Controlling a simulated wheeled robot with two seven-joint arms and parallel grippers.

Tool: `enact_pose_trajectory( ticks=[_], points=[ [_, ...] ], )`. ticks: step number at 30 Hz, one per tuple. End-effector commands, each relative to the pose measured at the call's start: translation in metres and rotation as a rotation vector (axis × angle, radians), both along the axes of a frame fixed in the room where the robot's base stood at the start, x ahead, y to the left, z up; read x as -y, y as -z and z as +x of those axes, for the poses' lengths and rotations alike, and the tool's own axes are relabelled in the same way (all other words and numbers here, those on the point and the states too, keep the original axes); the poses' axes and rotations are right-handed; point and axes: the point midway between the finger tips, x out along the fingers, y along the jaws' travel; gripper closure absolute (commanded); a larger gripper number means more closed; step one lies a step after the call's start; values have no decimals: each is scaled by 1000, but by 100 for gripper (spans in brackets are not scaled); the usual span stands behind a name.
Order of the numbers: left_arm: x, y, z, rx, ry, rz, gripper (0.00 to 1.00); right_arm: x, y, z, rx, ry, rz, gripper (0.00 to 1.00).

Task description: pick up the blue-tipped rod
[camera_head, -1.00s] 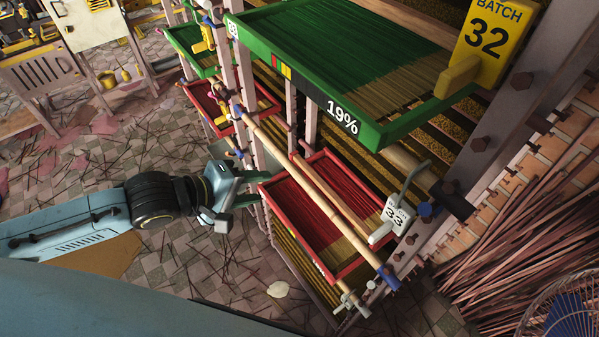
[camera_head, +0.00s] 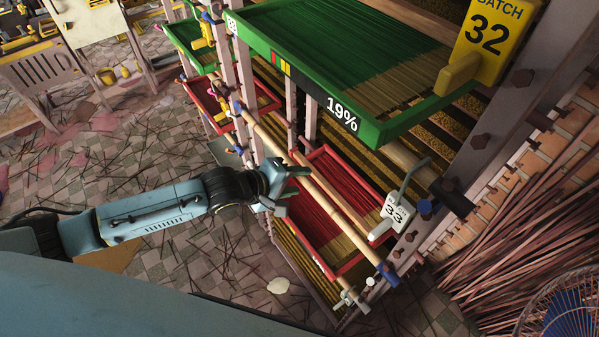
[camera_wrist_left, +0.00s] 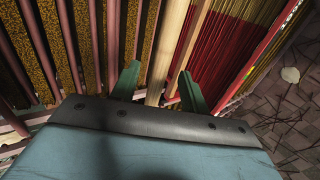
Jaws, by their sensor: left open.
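The blue-tipped rod (camera_head: 350,231) is a long pale wooden rod slanting along the front of the rack, with a blue end (camera_head: 388,275) at the lower right. My left gripper (camera_head: 294,188) is open and close to the rod's middle, on its left side. In the left wrist view the rod (camera_wrist_left: 176,52) runs between the two green fingers of the gripper (camera_wrist_left: 158,83). Whether the fingers reach around it or stop short, I cannot tell. My right gripper does not show.
A red tray (camera_head: 342,262) of incense sticks lies behind the rod. A green tray (camera_head: 385,133) marked 19% sits above it. A white 33 tag (camera_head: 396,213) hangs near the rod's lower end. Rack posts stand close by. The tiled floor (camera_head: 150,265) at left has scattered sticks.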

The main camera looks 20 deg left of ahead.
Motion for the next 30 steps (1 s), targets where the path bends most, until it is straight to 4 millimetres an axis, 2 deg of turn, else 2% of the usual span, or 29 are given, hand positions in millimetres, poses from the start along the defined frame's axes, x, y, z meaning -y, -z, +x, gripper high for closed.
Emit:
enact_pose_trajectory(
  ticks=[9, 19, 30],
  points=[
    [3, 3, 3, 1, 1, 1, 56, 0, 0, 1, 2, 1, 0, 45],
    [2, 3, 3, -1, 0, 1, 100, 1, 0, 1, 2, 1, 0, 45],
    [2, 2, 3, 1, 1, 1, 100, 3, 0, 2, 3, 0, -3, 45]
  ],
)
